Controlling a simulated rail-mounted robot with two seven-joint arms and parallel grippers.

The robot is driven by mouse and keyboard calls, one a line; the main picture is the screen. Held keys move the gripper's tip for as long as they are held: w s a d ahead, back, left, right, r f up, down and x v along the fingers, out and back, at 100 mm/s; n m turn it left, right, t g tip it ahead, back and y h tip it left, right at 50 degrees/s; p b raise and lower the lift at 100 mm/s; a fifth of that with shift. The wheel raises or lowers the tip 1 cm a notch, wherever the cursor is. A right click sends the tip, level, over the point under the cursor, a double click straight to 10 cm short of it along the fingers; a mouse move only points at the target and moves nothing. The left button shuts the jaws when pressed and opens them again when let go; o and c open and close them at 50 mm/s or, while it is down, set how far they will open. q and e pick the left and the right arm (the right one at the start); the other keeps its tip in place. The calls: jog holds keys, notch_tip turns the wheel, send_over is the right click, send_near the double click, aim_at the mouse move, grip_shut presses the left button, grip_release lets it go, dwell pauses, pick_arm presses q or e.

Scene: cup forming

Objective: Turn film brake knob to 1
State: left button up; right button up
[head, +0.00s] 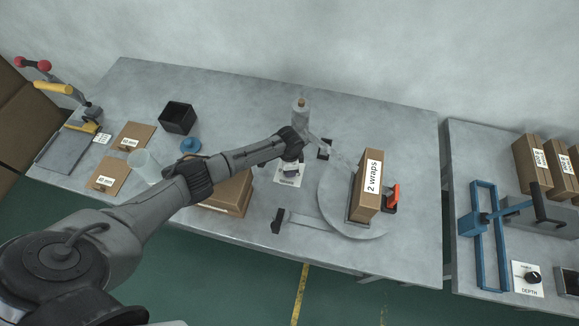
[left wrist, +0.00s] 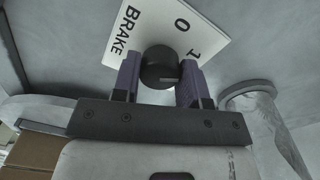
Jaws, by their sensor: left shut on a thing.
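The brake plate (left wrist: 150,22) is white and lettered BRAKE, with the marks 0 and 1. In the left wrist view, the round black knob (left wrist: 160,66) stands on it. My left gripper (left wrist: 161,62) is shut on the knob, with a purple finger on each side. Which mark the knob points to is not clear. In the head view, my left gripper (head: 292,160) is over the brake plate (head: 289,179) near the middle of the bench and hides the knob. My right gripper is not in view.
A film roll (head: 301,114) stands just behind the gripper. To the right, a carton labelled 2 wraps (head: 367,188) is on a round turntable (head: 335,205). A brown carton (head: 231,195) lies under my left arm. A black bin (head: 177,118) is at the back left.

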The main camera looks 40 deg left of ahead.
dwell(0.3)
pick_arm(q)
jog(key=o, duration=0.9)
notch_tip(320, 180, up, 14)
jog(key=shift+w+a+f+p, duration=0.1)
jog(key=shift+p, duration=0.75)
